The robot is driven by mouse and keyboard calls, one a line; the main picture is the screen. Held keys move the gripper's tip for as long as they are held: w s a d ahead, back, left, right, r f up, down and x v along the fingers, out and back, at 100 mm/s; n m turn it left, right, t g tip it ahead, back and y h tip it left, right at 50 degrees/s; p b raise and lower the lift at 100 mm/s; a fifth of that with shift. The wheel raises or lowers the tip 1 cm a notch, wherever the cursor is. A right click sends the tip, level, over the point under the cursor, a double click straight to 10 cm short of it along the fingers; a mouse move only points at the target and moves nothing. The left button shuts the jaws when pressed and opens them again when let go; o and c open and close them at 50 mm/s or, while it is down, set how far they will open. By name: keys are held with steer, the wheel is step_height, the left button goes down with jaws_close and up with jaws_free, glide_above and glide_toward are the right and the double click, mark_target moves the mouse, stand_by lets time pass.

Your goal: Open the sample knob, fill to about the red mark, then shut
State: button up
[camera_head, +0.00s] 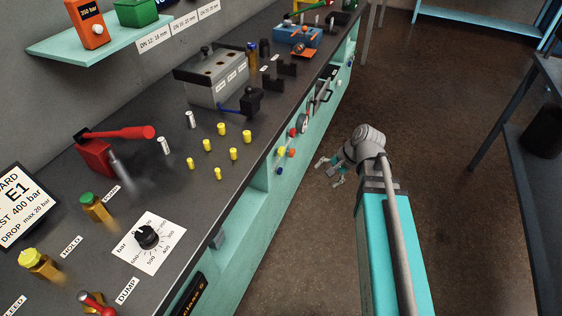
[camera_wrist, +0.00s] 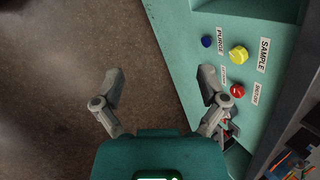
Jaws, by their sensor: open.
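The sample knob (camera_wrist: 238,54) is a round yellow knob on the teal front panel, beside a label reading SAMPLE. It shows at the upper right in the wrist view. I cannot make out a sample vessel or red mark.
A blue knob (camera_wrist: 206,41) labelled PURGE and a red knob (camera_wrist: 237,90) are close to the sample knob. The dark bench top (camera_head: 140,175) carries yellow fittings and a dial. A dark table stands at the right. Floor between is clear.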

steer(key=w+a+f+m+t+y+b, duration=0.2)
steer(key=w+a+f+m+y+b, duration=0.4)
steer(key=b, duration=0.6)
steer(key=m+t+y+b, duration=0.2)
steer(key=m+y+b, duration=0.3)
steer(key=m+b, duration=0.6)
glide_toward(281, 152)
step_height(281, 152, down, 2)
steer(key=d+n, duration=0.1)
steer(key=d, duration=0.2)
steer(key=shift+d+m+t+b, duration=0.2)
steer(key=shift+m+t+b, duration=0.25)
steer(key=shift+b, duration=0.5)
steer(key=shift+a, duration=0.1)
steer(key=shift+x, duration=6.8)
steer(key=shift+r, duration=0.15)
steer(key=c, duration=1.1)
steer(key=shift+c, duration=0.2)
